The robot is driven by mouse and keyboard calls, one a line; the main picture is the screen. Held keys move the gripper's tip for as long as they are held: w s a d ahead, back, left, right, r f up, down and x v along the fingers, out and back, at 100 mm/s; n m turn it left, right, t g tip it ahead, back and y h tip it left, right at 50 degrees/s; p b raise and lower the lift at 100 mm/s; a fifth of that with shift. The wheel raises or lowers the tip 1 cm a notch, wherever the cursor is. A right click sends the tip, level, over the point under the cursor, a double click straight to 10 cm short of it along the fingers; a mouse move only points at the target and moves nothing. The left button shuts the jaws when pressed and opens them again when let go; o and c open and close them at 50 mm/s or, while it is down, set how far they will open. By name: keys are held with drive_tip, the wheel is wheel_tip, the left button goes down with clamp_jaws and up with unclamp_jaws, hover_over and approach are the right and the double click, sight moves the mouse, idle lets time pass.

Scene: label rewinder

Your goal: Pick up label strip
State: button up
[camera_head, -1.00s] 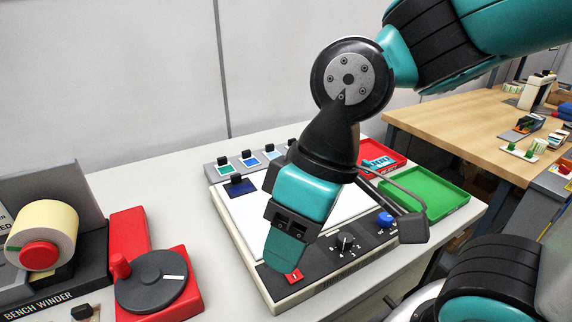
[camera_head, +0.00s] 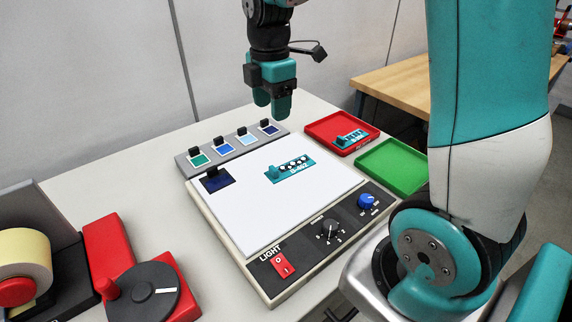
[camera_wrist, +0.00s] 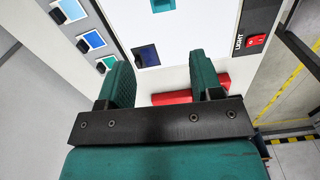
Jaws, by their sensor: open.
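A teal label strip (camera_head: 290,168) with a row of white shapes and a raised tab at its left end lies on the white top of the light box (camera_head: 240,228). In the wrist view only a small teal end of it (camera_wrist: 162,5) shows at the top edge. A second teal strip (camera_head: 351,138) lies in the red tray (camera_head: 327,122). My gripper (camera_head: 271,112) hangs behind the light box, above the row of colour swatches, fingers down. It is open and empty, apart from both strips. Its two fingers also show in the wrist view (camera_wrist: 160,75).
A green tray (camera_head: 391,167) stands right of the light box, empty. A dark blue swatch (camera_head: 215,181) with a black grip lies on the box's left corner. A grey rack (camera_head: 232,146) of several swatches stands behind. The red-based bench winder (camera_head: 142,289) stands at the left.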

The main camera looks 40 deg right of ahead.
drive_tip(key=p, duration=0.1)
hover_over(275, 168)
drive_tip(key=f, duration=1.1)
drive_tip(key=shift+w+d+f, duration=0.1)
drive_tip(key=shift+w+f, duration=0.2)
drive_tip(key=shift+f, duration=0.05)
drive_tip(key=shift+s+f+p, duration=0.2)
drive_tip(key=shift+f+p, duration=0.55)
drive_tip(key=shift+f, duration=1.85)
drive_tip(key=c, duration=0.6)
